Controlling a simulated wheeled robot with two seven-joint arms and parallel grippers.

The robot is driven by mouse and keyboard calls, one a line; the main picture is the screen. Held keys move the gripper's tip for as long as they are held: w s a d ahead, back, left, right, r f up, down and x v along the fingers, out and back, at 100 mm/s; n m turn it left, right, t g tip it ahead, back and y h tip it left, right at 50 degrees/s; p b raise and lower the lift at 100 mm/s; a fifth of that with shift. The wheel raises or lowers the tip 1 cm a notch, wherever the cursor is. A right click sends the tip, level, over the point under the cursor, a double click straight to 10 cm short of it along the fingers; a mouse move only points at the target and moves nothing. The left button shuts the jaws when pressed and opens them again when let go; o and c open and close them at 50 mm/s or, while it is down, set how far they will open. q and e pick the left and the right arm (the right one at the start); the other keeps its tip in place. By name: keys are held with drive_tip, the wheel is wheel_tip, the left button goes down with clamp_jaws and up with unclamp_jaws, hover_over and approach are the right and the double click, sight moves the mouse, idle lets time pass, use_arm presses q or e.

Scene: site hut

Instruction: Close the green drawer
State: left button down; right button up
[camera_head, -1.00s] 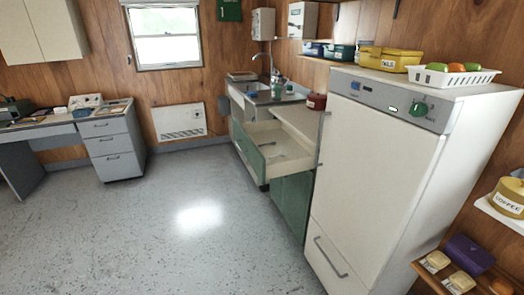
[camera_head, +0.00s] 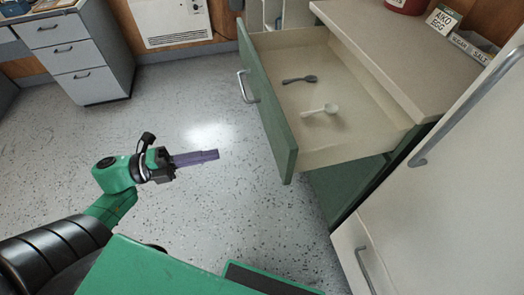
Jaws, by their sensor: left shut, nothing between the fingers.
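The green drawer (camera_head: 264,98) is pulled out from under the beige counter (camera_head: 400,45). Its green front faces left and carries a metal bar handle (camera_head: 247,87). A dark grey spoon (camera_head: 299,79) and a white scoop or spoon (camera_head: 320,110) lie inside on the pale bottom. My left gripper (camera_head: 214,155) is shut and empty, with its purple fingers pointing right. It shows to the left of the drawer front and apart from it. My right gripper is not in view.
A white fridge (camera_head: 440,200) with bar handles stands right of the drawer. A grey drawer unit (camera_head: 80,55) and a white wall heater (camera_head: 170,20) are at the back left. The speckled floor left of the drawer is clear.

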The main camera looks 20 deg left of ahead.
sight(276, 142)
use_arm(q)
drive_tip(key=x, duration=1.2)
drive_tip(key=shift+d+r, duration=0.2)
drive_tip(key=shift+r, duration=0.1)
drive_tip(key=shift+w+d+f, duration=0.1)
drive_tip(key=shift+w+d, duration=0.1)
drive_tip(key=shift+d, duration=0.2)
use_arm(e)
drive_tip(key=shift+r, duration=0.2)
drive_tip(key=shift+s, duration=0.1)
